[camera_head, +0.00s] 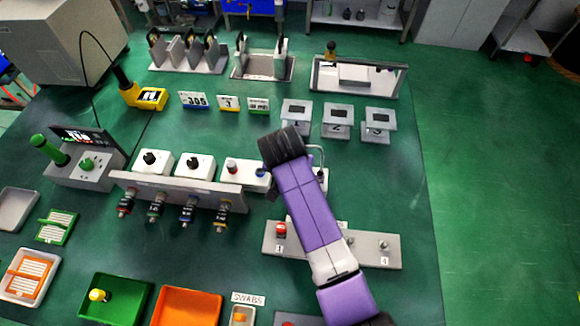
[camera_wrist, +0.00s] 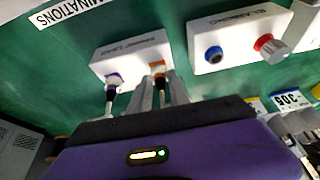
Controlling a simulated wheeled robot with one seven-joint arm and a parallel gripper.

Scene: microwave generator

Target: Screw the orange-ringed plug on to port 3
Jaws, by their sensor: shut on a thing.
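The orange-ringed plug (camera_wrist: 157,68) is at a white box (camera_wrist: 130,58) in the wrist view, beside a purple-ringed plug (camera_wrist: 113,80). My gripper (camera_wrist: 155,92) has its grey fingers close together around the dark body of the orange-ringed plug. The orange ring still meets the box face. In the head view my purple arm hides the gripper and most of this box (camera_head: 322,182). The grey port bar (camera_head: 300,252) lies below it. A red part stands by label 1 and a small metal port by label 4. My arm covers part of the bar's middle; I cannot make out port 3.
Left of my arm, a white box with red and blue knobs (camera_head: 245,176) stands behind a rack of hanging dark connectors (camera_head: 175,190). Green (camera_head: 115,300) and orange (camera_head: 188,306) trays lie at the front. Small grey stands (camera_head: 336,120) are behind. The table's right side is mostly clear.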

